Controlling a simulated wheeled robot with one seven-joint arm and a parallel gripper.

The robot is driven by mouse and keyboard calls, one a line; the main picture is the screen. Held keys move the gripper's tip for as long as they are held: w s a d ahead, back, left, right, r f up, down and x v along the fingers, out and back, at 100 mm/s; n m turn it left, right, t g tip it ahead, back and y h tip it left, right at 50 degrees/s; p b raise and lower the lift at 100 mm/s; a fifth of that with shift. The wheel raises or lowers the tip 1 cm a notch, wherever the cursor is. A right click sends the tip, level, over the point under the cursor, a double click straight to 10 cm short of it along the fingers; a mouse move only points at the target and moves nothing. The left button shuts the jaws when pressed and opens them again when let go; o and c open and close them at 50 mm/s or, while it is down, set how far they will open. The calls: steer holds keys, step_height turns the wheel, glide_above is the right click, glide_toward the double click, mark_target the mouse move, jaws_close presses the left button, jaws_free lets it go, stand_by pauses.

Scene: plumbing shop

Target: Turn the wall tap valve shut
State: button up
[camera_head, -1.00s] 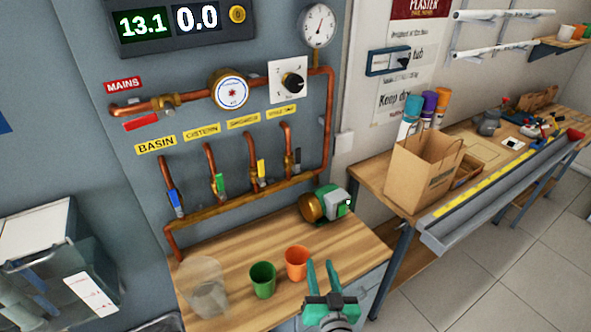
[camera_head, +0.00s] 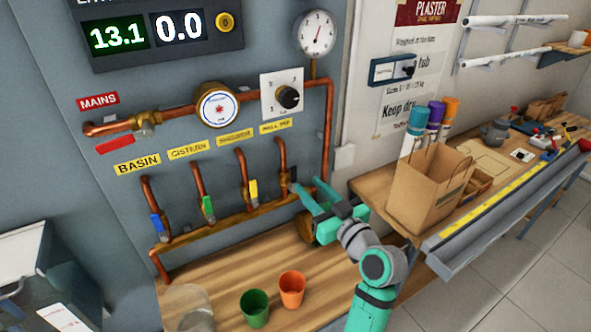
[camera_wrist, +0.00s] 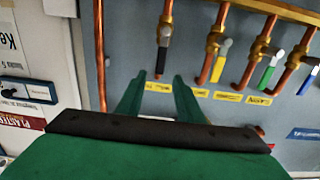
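The wall tap valve (camera_head: 283,186) is the rightmost of the row of valves, below the yellow wall tap label (camera_head: 275,127). In the head view my gripper (camera_head: 295,190) reaches up to it and partly hides its lever. In the wrist view its black lever (camera_wrist: 162,60) hangs roughly in line with its copper pipe. My gripper (camera_wrist: 159,76) is open there, with one green finger to each side of the lever's end in the picture. I cannot tell whether the fingers touch it or how deep it lies between them.
Yellow (camera_head: 253,191), green (camera_head: 208,208) and blue (camera_head: 157,225) levers sit on neighbouring pipes. Green (camera_head: 254,308) and orange (camera_head: 291,289) cups stand in front. A paper bag (camera_head: 425,190) is right.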

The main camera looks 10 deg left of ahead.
mark_target(295, 172)
steer(key=x, duration=0.9)
steer(key=shift+d+f, duration=0.1)
jaws_close()
